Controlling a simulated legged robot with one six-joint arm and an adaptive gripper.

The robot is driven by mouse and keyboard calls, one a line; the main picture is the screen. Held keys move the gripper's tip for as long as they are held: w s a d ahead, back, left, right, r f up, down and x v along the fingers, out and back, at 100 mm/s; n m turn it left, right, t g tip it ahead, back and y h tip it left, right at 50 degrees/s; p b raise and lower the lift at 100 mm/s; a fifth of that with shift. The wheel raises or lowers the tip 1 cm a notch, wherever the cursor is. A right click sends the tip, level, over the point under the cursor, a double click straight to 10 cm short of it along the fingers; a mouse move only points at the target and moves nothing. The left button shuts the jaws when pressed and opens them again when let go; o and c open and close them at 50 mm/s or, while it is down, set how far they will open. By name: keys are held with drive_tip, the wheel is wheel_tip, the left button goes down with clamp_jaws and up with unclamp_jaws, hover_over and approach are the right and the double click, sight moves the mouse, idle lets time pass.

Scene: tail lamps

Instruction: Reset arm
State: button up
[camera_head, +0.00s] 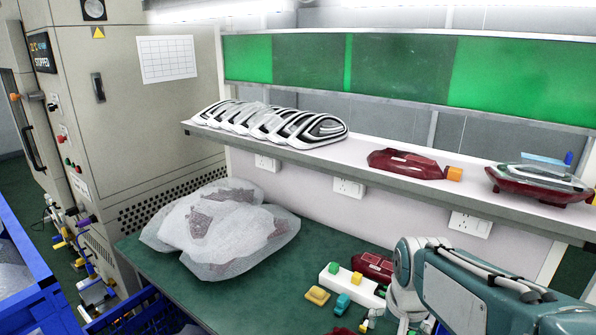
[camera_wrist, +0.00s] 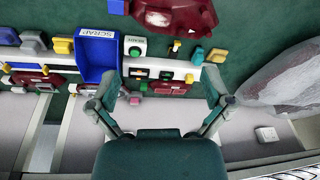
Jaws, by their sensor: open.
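My gripper (camera_wrist: 163,88) shows in the wrist view with its two fingers spread wide apart and nothing between them. It hangs over the green bench top, with a row of small switches and lamp parts beyond the fingertips. In the head view my teal arm comes in from the lower right over the bench, and its lower end is cut off by the frame, so the fingers cannot be made out there. A red tail lamp (camera_wrist: 178,14) lies beyond the fingers in the wrist view. A red lamp (camera_head: 373,266) also lies on the bench beside my arm in the head view.
A blue SCRAP bin (camera_wrist: 97,62) and a READY button box (camera_wrist: 134,45) stand near the fingers. A wrapped bundle (camera_head: 222,228) covers the bench's left part. The shelf (camera_head: 365,180) above holds striped lamp parts (camera_head: 268,124) and red lamps (camera_head: 405,163).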

drive_tip(key=s+a+r+n+t, duration=0.1)
drive_tip(key=s+r+n, duration=0.1)
drive_tip(key=s, duration=0.4)
drive_tip(key=s+a+r+n+t, duration=0.1)
drive_tip(key=s+r+n+t, duration=0.1)
drive_tip(key=s, duration=0.3)
drive_tip(key=shift+s+r, duration=0.35)
drive_tip(key=shift+s, duration=0.05)
